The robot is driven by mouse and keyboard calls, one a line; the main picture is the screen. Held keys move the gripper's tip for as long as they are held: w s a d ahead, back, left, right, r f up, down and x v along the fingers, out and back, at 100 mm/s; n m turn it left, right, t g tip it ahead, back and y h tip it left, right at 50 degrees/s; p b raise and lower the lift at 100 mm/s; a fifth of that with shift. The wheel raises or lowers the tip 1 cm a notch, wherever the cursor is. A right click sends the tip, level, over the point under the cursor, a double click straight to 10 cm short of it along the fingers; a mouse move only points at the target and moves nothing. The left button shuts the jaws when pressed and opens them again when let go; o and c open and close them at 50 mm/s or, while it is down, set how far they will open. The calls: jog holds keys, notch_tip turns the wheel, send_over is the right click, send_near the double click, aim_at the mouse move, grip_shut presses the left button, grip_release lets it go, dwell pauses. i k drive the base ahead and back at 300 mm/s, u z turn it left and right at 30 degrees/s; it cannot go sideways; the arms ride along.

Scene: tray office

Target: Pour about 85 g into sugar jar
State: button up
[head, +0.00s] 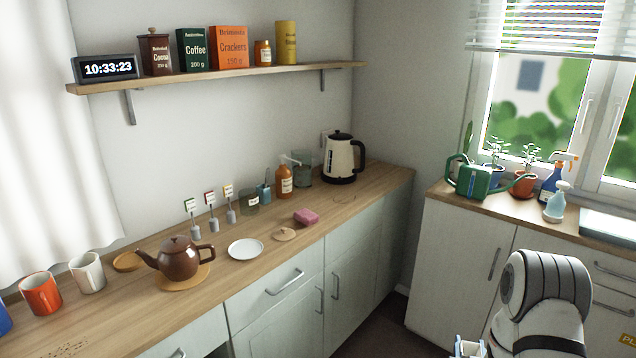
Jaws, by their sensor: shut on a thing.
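A small glass jar (249,203) with a white label stands on the wooden counter, left of an orange-brown bottle. The label is too small to read surely, so I cannot confirm it is the sugar jar. My gripper (468,347) shows only in part at the bottom edge, right of centre, low in front of the cabinets and far from the jar. It is shut on a pale bluish-white thing, mostly cut off by the frame. I cannot tell what that thing is or what it contains.
On the counter (112,318) are a brown teapot (180,259), mugs, a white plate (245,249), a pink sponge (306,216), a labelled bottle (284,182), a larger glass container (303,170) and a kettle (340,160). Label stakes (211,213) stand left of the jar. Groceries fill the shelf.

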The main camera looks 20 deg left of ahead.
aim_at(248, 201)
jog(key=u, duration=0.4)
jog(key=i, duration=1)
jog(key=u, duration=0.8)
jog(key=k, duration=0.75)
jog(key=u, duration=0.15)
jog(key=i, duration=0.85)
jog(key=z, duration=0.05)
